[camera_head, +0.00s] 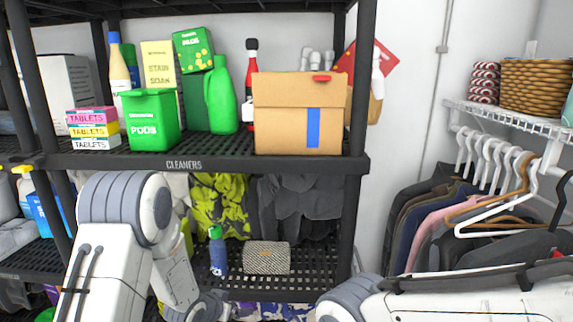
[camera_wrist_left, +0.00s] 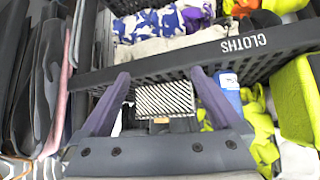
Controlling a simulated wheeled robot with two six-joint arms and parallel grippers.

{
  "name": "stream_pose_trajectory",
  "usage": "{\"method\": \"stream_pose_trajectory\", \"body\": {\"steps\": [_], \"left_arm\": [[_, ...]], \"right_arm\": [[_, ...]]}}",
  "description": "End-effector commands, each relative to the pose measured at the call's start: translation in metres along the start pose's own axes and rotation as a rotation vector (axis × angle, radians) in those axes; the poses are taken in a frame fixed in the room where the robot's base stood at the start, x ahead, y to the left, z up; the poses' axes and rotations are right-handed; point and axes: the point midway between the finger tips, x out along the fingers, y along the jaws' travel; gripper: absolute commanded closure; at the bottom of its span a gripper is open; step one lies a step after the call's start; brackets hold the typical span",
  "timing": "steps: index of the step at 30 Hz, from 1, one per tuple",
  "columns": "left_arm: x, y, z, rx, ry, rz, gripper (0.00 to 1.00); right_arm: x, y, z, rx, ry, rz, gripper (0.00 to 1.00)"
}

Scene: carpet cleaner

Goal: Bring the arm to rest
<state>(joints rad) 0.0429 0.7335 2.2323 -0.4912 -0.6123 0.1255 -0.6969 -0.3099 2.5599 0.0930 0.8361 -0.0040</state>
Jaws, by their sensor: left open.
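My left arm (camera_head: 120,225) comes in from the left in the head view, bent down in front of the shelf rack; its wrist is at the bottom edge, and no clear fingers show there. In the left wrist view my left gripper (camera_wrist_left: 160,73) is open, its two purple fingers spread apart with nothing held between them. A black-and-white patterned box (camera_wrist_left: 165,98) shows beyond and between the fingers, apart from them. My right arm (camera_head: 460,297) lies across the bottom right of the head view; its gripper is out of view.
The black shelf (camera_head: 215,160) labelled CLEANERS holds a cardboard box (camera_head: 285,125), a green pods tub (camera_head: 152,120) and several bottles. Below are the patterned box (camera_head: 266,258) and a blue spray bottle (camera_head: 217,253). Hanging clothes (camera_head: 430,220) are at right. The CLOTHS shelf edge (camera_wrist_left: 210,60) crosses the wrist view.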

Motion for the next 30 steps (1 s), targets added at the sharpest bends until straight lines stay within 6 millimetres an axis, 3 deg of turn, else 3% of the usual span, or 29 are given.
{"method": "stream_pose_trajectory", "body": {"steps": [9,18,24,30], "left_arm": [[0.031,0.012,0.059,-0.077,-0.004,-0.071,0.02],[0.046,0.009,0.108,-0.143,-0.003,-0.138,0.02],[0.048,0.007,0.123,-0.162,-0.001,-0.162,0.02],[0.048,0.007,0.125,-0.165,0.001,-0.167,0.02]], "right_arm": [[0.022,0.002,0.001,0.002,0.000,0.000,0.14],[0.035,0.003,0.002,0.003,0.000,0.000,0.14],[0.039,0.003,0.002,0.003,0.000,0.000,0.14],[0.039,0.003,0.002,0.003,0.000,0.000,0.14]]}}
